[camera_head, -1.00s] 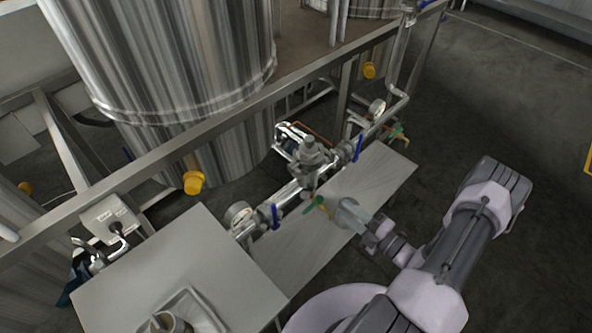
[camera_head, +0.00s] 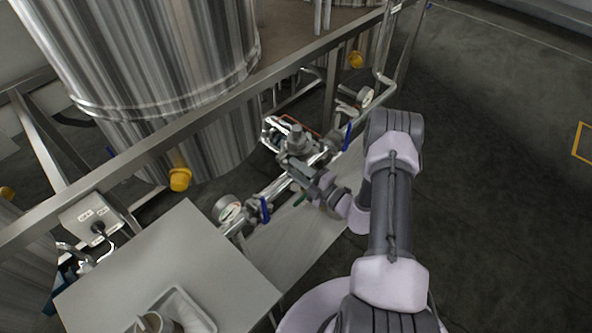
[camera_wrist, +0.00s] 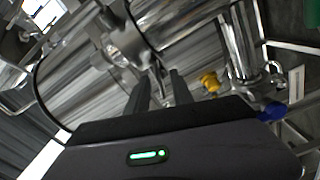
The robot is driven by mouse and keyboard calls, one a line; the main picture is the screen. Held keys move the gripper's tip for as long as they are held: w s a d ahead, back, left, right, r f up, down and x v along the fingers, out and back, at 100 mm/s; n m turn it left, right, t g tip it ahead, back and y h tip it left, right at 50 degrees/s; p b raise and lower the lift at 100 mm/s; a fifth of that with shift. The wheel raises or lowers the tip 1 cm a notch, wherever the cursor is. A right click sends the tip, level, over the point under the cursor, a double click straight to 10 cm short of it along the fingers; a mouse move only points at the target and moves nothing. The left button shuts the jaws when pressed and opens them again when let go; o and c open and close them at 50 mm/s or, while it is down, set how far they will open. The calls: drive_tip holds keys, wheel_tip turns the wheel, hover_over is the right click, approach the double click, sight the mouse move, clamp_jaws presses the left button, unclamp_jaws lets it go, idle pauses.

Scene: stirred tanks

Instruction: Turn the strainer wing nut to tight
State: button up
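The strainer (camera_head: 297,142) is the grey metal body with a stubby top on the pipe run, in the middle of the head view. My gripper (camera_head: 298,168) is right beside it, on its near side, and partly covers it and the pipe. In the wrist view my gripper (camera_wrist: 163,78) has two dark fingers with a gap between them, so it is open. They point at shiny metal pipework (camera_wrist: 125,45), with a thin metal piece near the gap. I cannot clearly make out the wing nut or tell whether the fingers touch anything.
Blue-handled valves (camera_head: 265,210) and pressure gauges (camera_head: 229,212) sit along the pipe. A steel frame rail (camera_head: 130,140) and a large tank (camera_head: 150,60) stand behind. A grey table (camera_head: 165,255) with a tray is at front left. Open floor lies right.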

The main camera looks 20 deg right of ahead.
clamp_jaws()
idle(0.4)
drive_tip(key=shift+m+p, duration=0.45)
drive_tip(key=shift+m, duration=6.55)
unclamp_jaws()
